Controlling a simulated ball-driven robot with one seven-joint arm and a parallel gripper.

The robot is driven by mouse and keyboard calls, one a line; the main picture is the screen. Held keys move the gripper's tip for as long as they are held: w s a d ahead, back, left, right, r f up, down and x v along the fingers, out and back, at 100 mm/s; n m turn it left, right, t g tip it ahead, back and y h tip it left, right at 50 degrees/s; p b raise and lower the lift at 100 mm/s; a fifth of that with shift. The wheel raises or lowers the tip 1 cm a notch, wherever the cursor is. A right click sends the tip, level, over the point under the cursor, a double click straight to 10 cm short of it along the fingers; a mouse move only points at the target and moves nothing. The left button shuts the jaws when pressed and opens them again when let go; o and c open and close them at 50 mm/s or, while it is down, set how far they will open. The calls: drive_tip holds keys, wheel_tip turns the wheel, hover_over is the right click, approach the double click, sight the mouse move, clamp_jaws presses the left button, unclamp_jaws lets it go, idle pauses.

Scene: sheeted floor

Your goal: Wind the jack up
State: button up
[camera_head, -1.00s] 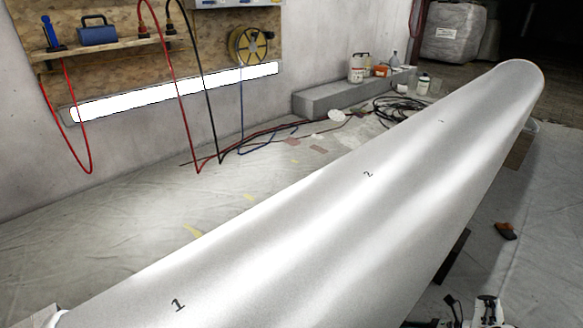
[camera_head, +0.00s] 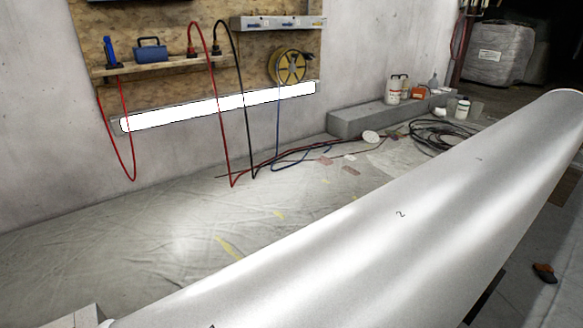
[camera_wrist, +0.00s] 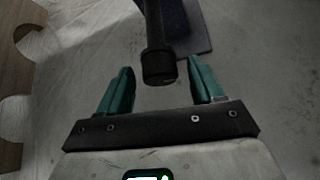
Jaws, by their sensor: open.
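In the wrist view, my gripper (camera_wrist: 160,68) is open, with its two teal fingers spread. A dark rod with a thick round end (camera_wrist: 159,66) reaches down from the top of the picture to between the fingertips. Gaps show on both sides of it, so the fingers do not grip it. Behind it is a dark bluish flat-edged part (camera_wrist: 190,30) on the floor, perhaps the jack's body; the top edge cuts it off. The jack cannot be clearly made out in the head view, and my gripper is outside that view.
A long white numbered body (camera_head: 390,240) crosses the head view, with a dark support (camera_head: 487,299) beneath it. The sheeted floor (camera_head: 130,240) at left is mostly clear.

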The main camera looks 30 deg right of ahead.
drive_tip(key=n+h+p, duration=0.1)
drive_tip(key=h, duration=0.1)
drive_tip(key=n+h+p, duration=0.1)
drive_tip(key=n+h, duration=0.1)
drive_tip(key=a+n+h, duration=0.1)
drive_tip(key=n+h, duration=0.1)
drive_tip(key=shift+t+p, duration=0.4)
drive_tip(key=shift+s+r, duration=0.1)
drive_tip(key=p+v, duration=0.4)
drive_tip(key=v, duration=0.4)
drive_tip(key=shift+a, duration=0.1)
idle(0.5)
